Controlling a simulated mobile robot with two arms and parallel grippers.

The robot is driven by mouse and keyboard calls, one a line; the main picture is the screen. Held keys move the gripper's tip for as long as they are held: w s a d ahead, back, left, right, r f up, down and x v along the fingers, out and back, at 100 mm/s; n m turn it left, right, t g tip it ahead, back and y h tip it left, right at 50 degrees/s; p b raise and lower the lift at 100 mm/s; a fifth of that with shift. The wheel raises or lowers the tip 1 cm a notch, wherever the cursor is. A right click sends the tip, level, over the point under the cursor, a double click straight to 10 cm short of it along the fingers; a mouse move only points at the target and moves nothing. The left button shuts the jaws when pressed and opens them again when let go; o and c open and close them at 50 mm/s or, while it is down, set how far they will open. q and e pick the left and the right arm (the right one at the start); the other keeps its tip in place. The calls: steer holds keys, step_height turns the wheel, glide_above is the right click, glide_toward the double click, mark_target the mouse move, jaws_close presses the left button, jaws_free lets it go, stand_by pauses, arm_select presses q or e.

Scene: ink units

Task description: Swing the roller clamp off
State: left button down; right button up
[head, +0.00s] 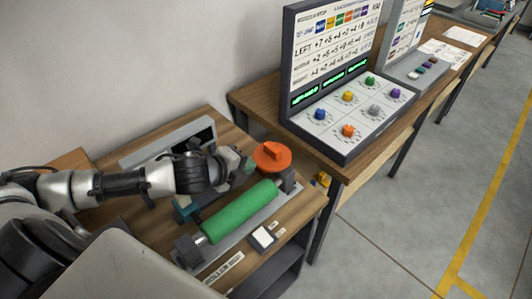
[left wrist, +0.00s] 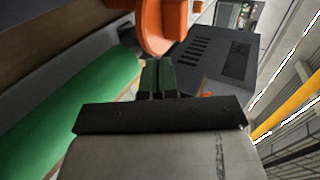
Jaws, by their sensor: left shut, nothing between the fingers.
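The green roller (head: 240,212) lies in its grey cradle on the wooden bench, and it also shows in the left wrist view (left wrist: 70,115). An orange clamp (head: 271,155) with a raised grip sits at the roller's far end. Its orange body fills the top of the left wrist view (left wrist: 153,28). My left gripper (head: 248,165) is just left of the orange clamp, above the roller's far end. In the left wrist view its fingers (left wrist: 158,76) are together with nothing between them. Whether they touch the clamp cannot be told. My right gripper is not in view.
A console with coloured knobs (head: 348,113) and an upright panel stands on the neighbouring table behind the clamp. A grey tray (head: 150,155) lies behind my arm. A small white-topped block (head: 263,238) and a label (head: 222,268) are at the bench's front. Open floor lies to the right.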

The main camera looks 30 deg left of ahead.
mark_target(274, 155)
arm_select(q)
steer(key=w, duration=0.2)
steer(key=w+d+f+p, duration=0.1)
steer(key=w, duration=0.1)
steer(key=w+d, duration=0.1)
steer(key=w, duration=0.1)
steer(key=shift+d+f+p, duration=0.15)
steer(key=shift+f+p, duration=0.05)
steer(key=shift+p, duration=0.2)
steer(key=shift+w+d, duration=0.1)
steer(key=shift+d, duration=0.05)
